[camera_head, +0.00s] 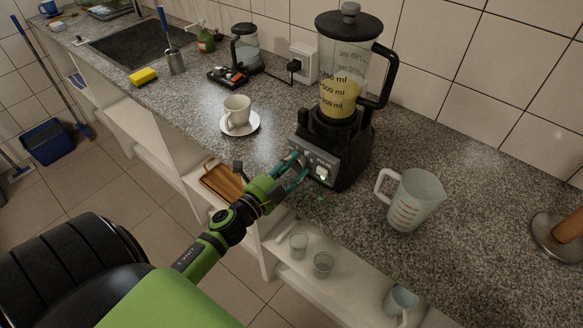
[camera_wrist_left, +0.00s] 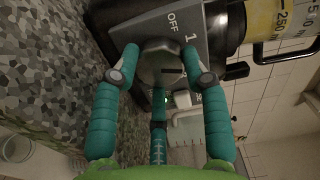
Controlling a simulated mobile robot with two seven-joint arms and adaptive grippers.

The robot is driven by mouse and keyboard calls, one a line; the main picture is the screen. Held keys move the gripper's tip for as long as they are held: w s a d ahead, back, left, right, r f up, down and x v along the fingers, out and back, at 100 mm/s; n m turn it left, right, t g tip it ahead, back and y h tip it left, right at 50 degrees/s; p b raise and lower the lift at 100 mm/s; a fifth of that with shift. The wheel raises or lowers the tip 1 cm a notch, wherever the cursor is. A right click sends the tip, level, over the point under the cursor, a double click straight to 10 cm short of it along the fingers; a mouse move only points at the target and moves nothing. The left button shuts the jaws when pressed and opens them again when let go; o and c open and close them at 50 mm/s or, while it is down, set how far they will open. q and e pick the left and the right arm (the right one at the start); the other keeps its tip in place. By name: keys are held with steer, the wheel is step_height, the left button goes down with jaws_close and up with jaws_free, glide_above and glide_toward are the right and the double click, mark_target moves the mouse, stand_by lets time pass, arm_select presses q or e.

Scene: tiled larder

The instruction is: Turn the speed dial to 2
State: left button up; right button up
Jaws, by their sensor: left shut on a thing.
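The black blender (camera_head: 336,150) stands on the counter, its jug part filled with yellow liquid. Its grey control panel (camera_head: 317,158) faces me. My left gripper (camera_head: 297,168) is at the panel, its teal fingers shut on the speed dial. In the left wrist view the grey round dial (camera_wrist_left: 158,66) sits between the fingertips (camera_wrist_left: 161,70). The panel there reads OFF and 1; other figures are hidden by a finger. A dark mark shows on the dial's face, but I cannot tell which figure it meets. A green light glows near a pale switch (camera_head: 322,171). My right gripper is not in view.
A measuring jug (camera_head: 413,203) stands right of the blender, a cup (camera_head: 237,110) on a saucer (camera_head: 240,128) to its left. The blender's plug is in a wall socket (camera_head: 303,62). Glasses (camera_head: 322,264) stand on the shelf below the counter.

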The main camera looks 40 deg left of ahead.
arm_select(q)
steer(key=shift+w+r, duration=0.1)
steer(key=shift+r, duration=0.05)
steer(key=o, duration=1.2)
steer(key=shift+c, duration=0.2)
steer(key=s+a, duration=0.1)
steer(key=s, duration=1.1)
